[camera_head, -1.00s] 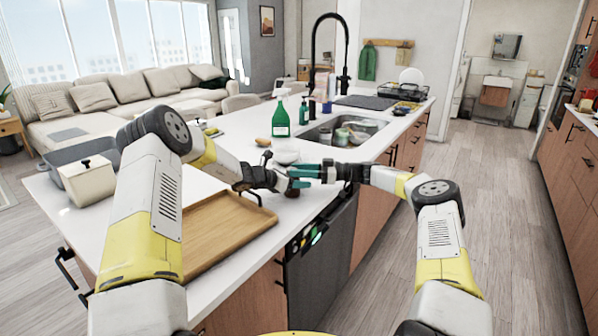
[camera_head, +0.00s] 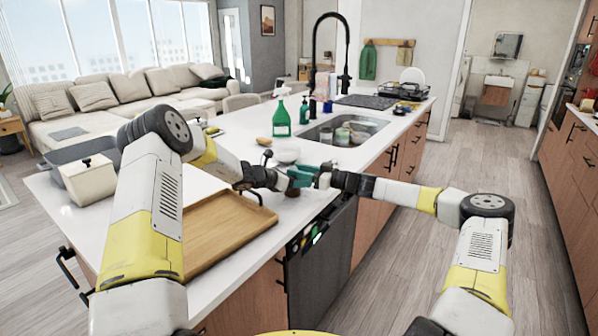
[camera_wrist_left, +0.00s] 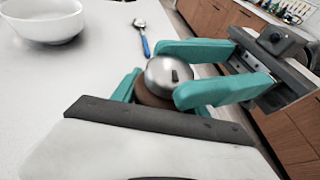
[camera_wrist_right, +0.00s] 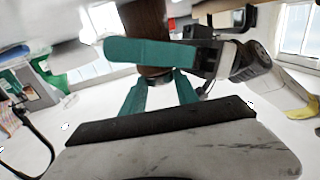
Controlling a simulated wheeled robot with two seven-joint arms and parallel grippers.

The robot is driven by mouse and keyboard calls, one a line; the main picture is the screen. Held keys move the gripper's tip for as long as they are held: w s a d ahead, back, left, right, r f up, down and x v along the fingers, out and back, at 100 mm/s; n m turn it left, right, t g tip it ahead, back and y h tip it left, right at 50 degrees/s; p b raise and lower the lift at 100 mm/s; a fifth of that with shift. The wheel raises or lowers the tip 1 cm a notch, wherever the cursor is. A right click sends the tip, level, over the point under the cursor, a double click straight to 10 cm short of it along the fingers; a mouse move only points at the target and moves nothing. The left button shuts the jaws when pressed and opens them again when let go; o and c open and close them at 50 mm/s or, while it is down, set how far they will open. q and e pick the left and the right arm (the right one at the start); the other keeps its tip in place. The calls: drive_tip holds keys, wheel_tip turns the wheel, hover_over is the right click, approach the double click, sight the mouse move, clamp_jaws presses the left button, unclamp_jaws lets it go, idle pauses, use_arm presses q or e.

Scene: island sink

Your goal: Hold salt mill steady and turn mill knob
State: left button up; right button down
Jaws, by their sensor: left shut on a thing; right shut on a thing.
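The salt mill (camera_wrist_left: 154,98) has a brown body and a rounded silver knob (camera_wrist_left: 170,74) with a small dark slot. It looks upright near the counter edge. In the head view little of the mill (camera_head: 292,192) shows, because the grippers cover it. My left gripper (camera_head: 282,182) comes in from the left and is shut around the brown body. My right gripper (camera_head: 305,175) comes in from the right, its teal fingers shut on the silver knob. The right wrist view shows the brown body (camera_wrist_right: 146,22) beyond its fingers, partly hidden by a teal finger.
A white bowl (camera_wrist_left: 42,18) and a blue-handled spoon (camera_wrist_left: 143,40) lie near the mill. A wooden tray (camera_head: 228,232) is in front of it on the counter. A green spray bottle (camera_head: 281,120) and the sink (camera_head: 345,134) are behind. A dishwasher front (camera_head: 322,262) drops away below the edge.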

drive_tip(key=shift+d+t, duration=0.1)
drive_tip(key=shift+t, duration=0.2)
drive_tip(key=c, duration=1.2)
unclamp_jaws()
